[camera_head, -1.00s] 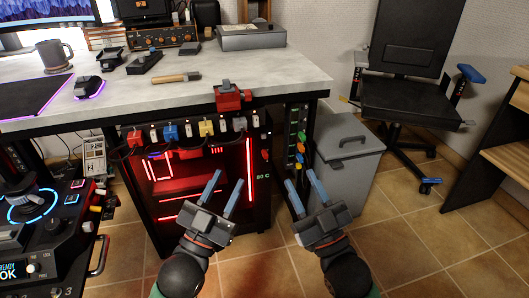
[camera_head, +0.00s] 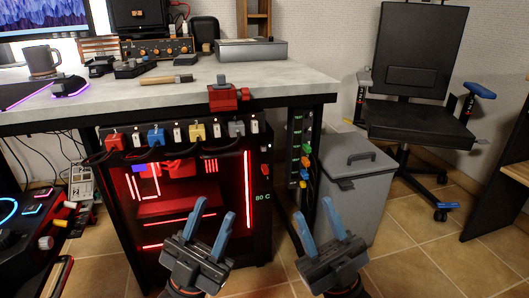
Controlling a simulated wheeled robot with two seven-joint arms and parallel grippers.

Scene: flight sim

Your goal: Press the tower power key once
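The computer tower (camera_head: 259,225) stands under the desk, with red-lit insides behind its front and a green "80 C" readout at its right side. A small red part (camera_head: 265,168) shows on the tower's right front edge; I cannot tell whether it is the power key. My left gripper (camera_head: 208,237) is open and empty in front of the tower's lower right part. My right gripper (camera_head: 329,229) is open and empty, to the right of the tower and in front of the grey bin. Neither gripper visibly touches anything.
A grey lidded bin (camera_head: 355,200) stands right of the tower. A strip with coloured plugs (camera_head: 305,160) hangs on the desk leg. Coloured plugs with cables (camera_head: 156,138) line the desk's underside. A red clamp (camera_head: 223,98) grips the desk edge. An office chair (camera_head: 420,120) stands at right.

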